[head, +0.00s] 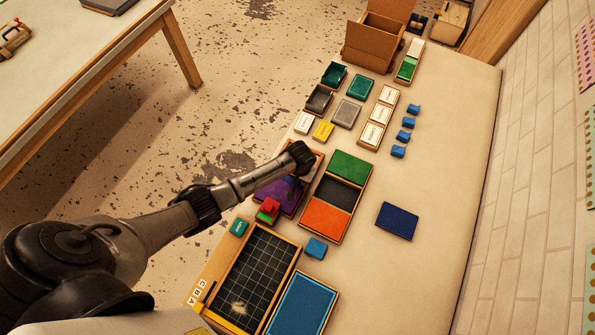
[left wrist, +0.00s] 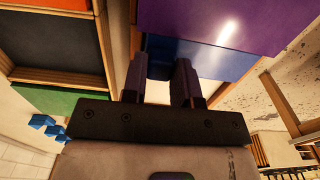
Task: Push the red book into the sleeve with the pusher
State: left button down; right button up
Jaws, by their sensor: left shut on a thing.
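My left gripper (head: 298,181) reaches over a wooden tray with a purple panel (head: 272,190). In the left wrist view my left gripper (left wrist: 160,68) is shut on a small blue block (left wrist: 160,50), possibly the pusher, beside a blue panel (left wrist: 205,60) and the purple panel (left wrist: 225,22). Whether the block touches the blue panel I cannot tell. A small red piece with green (head: 269,208) stands by the purple panel's near end. No plainly red book or sleeve can be identified; part of the tray is hidden by my arm. My right gripper is not in view.
A tray with green, black and orange panels (head: 326,218) lies close to the right. A dark blue book (head: 397,221) lies farther right. A gridded board (head: 255,270) and a blue block (head: 316,248) are nearer. Several blue blocks (head: 403,136) stand farther back. The table's right side is clear.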

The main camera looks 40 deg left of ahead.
pick_arm(q)
jog(key=c, duration=0.9)
grip_release()
jog(key=shift+s, duration=0.15)
jog(key=shift+r, duration=0.3)
notch_tip(320, 180, up, 13)
jog(key=shift+r, duration=0.1)
